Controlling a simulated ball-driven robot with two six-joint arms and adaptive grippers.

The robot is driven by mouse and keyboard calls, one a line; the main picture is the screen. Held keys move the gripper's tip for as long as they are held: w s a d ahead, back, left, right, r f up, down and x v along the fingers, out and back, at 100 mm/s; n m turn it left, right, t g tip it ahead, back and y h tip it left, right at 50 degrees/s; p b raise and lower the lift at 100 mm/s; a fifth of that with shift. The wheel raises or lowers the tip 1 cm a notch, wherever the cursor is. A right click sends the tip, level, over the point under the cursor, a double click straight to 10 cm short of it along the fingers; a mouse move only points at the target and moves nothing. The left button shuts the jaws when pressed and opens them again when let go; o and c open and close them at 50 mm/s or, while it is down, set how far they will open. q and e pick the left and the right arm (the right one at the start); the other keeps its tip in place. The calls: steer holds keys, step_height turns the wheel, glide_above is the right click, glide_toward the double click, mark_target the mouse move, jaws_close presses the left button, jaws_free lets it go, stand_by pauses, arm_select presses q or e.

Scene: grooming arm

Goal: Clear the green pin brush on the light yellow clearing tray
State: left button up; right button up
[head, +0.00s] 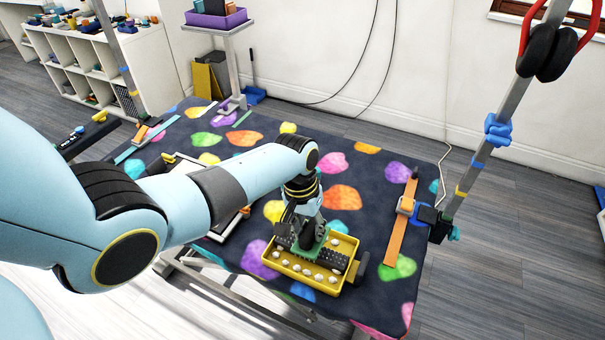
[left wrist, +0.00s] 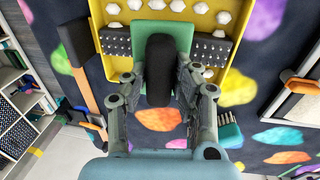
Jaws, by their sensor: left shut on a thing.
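The green pin brush has a square green pad (left wrist: 177,36) and a thick black handle (left wrist: 160,70) in the left wrist view. My left gripper (left wrist: 160,92) is shut on the black handle, with a finger on each side of it. The light yellow tray (left wrist: 238,16) lies beyond the brush, with white knobs and dark studded strips in it. In the head view the brush's green pad (head: 299,251) is over the tray (head: 296,279), at its far side. I cannot tell whether the pad touches the tray. My left gripper (head: 306,222) partly hides the brush from above.
A dark item (head: 361,267) stands at the tray's right end. An orange strip (head: 398,240) and a clamped upright pole (head: 475,165) are farther right. A pale framed panel (head: 226,224) lies left of the tray. The spotted tabletop (head: 375,205) has free room behind the tray.

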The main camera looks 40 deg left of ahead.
arm_select(q)
steer(key=shift+r, duration=0.1)
step_height(320, 180, up, 3)
steer(key=p, duration=0.3)
steer(key=shift+r, duration=2.45)
steer(key=shift+s, duration=0.1)
